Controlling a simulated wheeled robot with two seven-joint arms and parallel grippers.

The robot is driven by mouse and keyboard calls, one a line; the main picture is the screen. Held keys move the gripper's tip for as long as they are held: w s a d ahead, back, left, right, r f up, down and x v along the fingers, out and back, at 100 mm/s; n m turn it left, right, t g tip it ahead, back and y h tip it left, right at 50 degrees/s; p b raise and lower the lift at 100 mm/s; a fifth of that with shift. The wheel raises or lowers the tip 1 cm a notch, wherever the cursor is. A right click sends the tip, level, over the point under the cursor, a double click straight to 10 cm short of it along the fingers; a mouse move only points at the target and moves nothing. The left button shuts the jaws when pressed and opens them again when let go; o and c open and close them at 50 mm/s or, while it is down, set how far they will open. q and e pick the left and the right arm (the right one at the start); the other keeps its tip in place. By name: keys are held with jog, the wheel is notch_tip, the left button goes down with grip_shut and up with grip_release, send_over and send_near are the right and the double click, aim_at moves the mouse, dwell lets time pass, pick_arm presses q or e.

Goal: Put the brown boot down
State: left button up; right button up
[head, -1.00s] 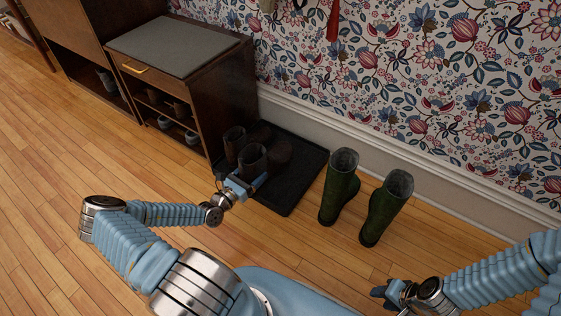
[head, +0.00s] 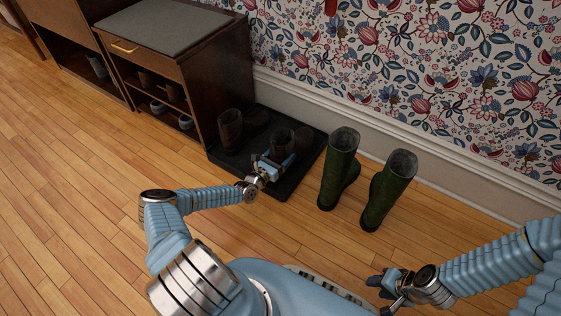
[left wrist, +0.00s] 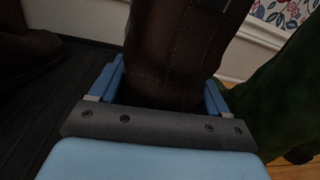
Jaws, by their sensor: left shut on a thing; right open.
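My left gripper (head: 272,168) is shut on a brown boot (head: 284,140), its fingers on both sides of the shaft. The held boot is upright over the black tray (head: 290,186); I cannot tell whether its sole touches the tray. In the left wrist view the boot's shaft (left wrist: 170,50) stands between the fingers (left wrist: 160,95). Another brown boot (head: 230,128) stands on the tray to the left, and it shows in the left wrist view (left wrist: 28,55). My right gripper (head: 384,284) is open and empty above the floor at the lower right.
A pair of green boots (head: 340,165) (head: 388,190) stands on the wood floor just right of the tray. A dark shoe cabinet (head: 195,75) with a grey top stands left of the tray. The papered wall is behind. The floor (head: 90,220) at the left is clear.

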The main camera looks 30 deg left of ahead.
pick_arm(q)
notch_tip(320, 180, down, 2)
jog(key=shift+f, duration=0.15)
pick_arm(e)
jog(key=shift+f, duration=0.5)
pick_arm(q)
jog(key=o, duration=1.5)
jog(key=shift+s+a, duration=0.15)
jog(key=shift+s, duration=0.2)
jog(key=s, duration=0.3)
jog(key=s+a+p, duration=0.1)
jog(key=s, duration=0.3)
jog(key=s+p, duration=0.1)
jog(key=s, duration=0.3)
jog(key=shift+s+a, duration=0.15)
jog(key=shift+a, duration=0.15)
pick_arm(e)
notch_tip(320, 180, up, 2)
jog(key=shift+r, duration=0.2)
